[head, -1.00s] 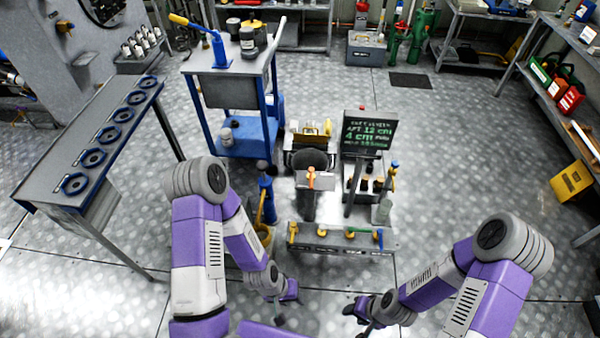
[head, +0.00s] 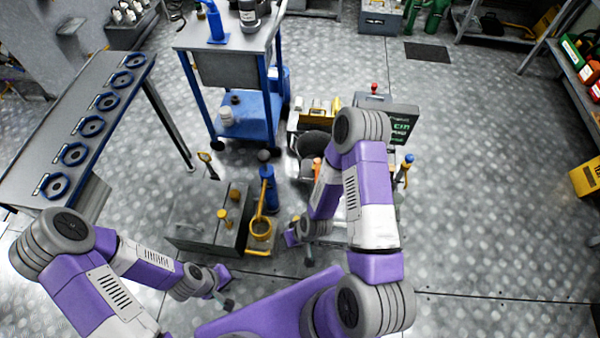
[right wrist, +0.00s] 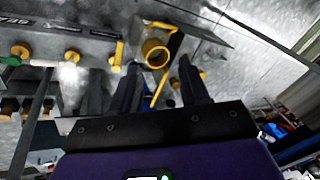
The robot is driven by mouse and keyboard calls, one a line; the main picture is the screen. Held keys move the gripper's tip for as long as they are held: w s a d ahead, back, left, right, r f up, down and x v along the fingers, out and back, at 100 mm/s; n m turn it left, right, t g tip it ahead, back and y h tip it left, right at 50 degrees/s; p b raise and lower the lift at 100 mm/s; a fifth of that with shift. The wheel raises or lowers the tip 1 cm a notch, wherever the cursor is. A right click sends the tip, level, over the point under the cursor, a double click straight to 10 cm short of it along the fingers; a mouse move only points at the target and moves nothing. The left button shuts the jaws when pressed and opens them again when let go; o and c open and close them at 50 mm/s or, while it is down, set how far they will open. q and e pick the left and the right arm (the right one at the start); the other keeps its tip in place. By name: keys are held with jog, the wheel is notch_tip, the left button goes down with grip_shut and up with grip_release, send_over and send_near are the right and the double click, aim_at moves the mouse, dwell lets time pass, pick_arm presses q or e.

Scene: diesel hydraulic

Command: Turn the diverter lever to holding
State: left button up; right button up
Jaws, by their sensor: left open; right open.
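An orange-handled lever (head: 317,165) stands behind my right forearm in the head view, partly hidden; I cannot tell if it is the diverter lever or read its setting. A blue post (head: 267,188) carries a yellow lever (head: 260,206) above a yellow ring-shaped cup (head: 261,228). My right gripper (head: 296,234) is just right of this cup. In the right wrist view its fingers (right wrist: 160,86) are apart and empty, with the yellow ring (right wrist: 156,53) and yellow rod (right wrist: 159,92) beyond the gap. My left gripper (head: 222,289) is open, low and left of centre.
A grey box with yellow knobs (head: 195,222) stands left of the cup. A blue-legged cart (head: 230,68) is behind, a bench with blue handwheels (head: 85,120) at left. The dark sign (head: 400,122) is partly covered by my right arm. Floor (head: 500,200) at right is clear.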

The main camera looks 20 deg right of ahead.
jog(key=w+d+f+n+t+h+b, duration=0.2)
jog(key=w+d+f+n+t, duration=0.1)
jog(key=w+d+f+n, duration=0.3)
jog(key=n+t+h+b, duration=0.4)
jog(key=n+t, duration=0.6)
jog(key=n, duration=0.7)
send_near(317, 176)
jog(key=w+f, duration=0.2)
jog(key=w, duration=0.1)
jog(key=b+x, duration=0.1)
jog(key=x, duration=0.1)
jog(key=b+x, duration=0.1)
jog(key=x, duration=0.1)
jog(key=b+x, duration=0.1)
jog(key=x, duration=0.1)
jog(key=shift+w+d+r, duration=0.1)
jog(key=shift+d, duration=0.2)
jog(key=shift+w+d, duration=0.1)
jog(key=shift+w, duration=0.3)
jog(key=shift+c, duration=0.3)
grip_shut()
